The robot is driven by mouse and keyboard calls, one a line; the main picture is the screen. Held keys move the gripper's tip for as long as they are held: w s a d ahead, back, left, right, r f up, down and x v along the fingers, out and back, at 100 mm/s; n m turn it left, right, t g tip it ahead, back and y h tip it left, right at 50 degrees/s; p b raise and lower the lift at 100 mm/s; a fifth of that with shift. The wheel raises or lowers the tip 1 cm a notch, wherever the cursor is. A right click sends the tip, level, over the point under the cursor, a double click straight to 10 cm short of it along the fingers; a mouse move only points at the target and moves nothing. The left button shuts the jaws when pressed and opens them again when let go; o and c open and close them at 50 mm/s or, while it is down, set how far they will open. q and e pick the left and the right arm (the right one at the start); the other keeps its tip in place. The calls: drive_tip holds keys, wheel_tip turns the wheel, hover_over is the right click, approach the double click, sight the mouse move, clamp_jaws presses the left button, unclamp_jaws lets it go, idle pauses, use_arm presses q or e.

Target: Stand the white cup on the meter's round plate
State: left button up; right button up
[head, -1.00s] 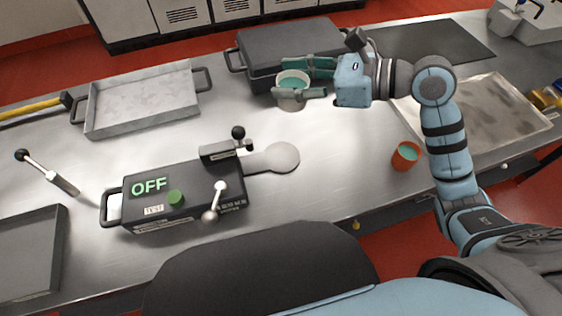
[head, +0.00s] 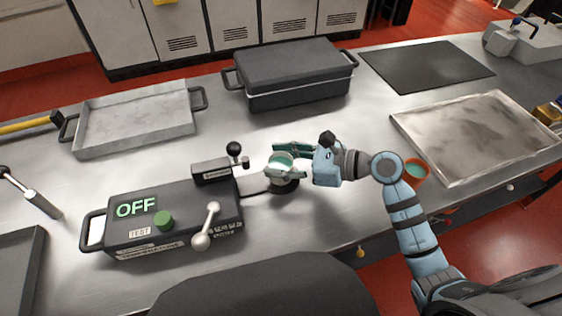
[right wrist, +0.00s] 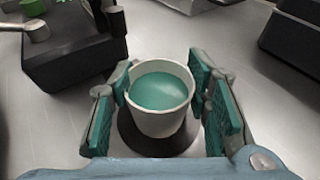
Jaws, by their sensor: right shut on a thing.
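The white cup (right wrist: 159,122) holds teal contents and is upright between the fingers of my right gripper (right wrist: 165,108), which is shut on it. In the head view the cup (head: 281,172) is over the meter's round plate (head: 288,186), largely covered by the right gripper (head: 289,160). The plate shows dark, in shadow, around the cup's base in the right wrist view (right wrist: 130,140). I cannot tell whether the cup touches it. The meter (head: 180,215) is a dark box with a lit OFF sign, a green button and a lever. My left gripper is not in view.
An orange cup (head: 416,172) with teal contents stands right of my right arm. A shallow grey tray (head: 135,112), a lidded dark box (head: 292,75), a black mat (head: 425,65) and a metal sheet (head: 475,135) lie around the steel table.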

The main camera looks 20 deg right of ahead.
drive_tip(key=o, duration=1.2)
drive_tip(key=shift+f, duration=0.1)
drive_tip(key=shift+r, duration=0.3)
drive_tip(key=v, duration=1.1)
drive_tip(key=shift+f, duration=0.15)
drive_tip(key=shift+s+d, duration=0.25)
drive_tip(key=shift+d, duration=0.1)
drive_tip(key=shift+r+p, duration=0.3)
drive_tip(key=shift+p, duration=0.05)
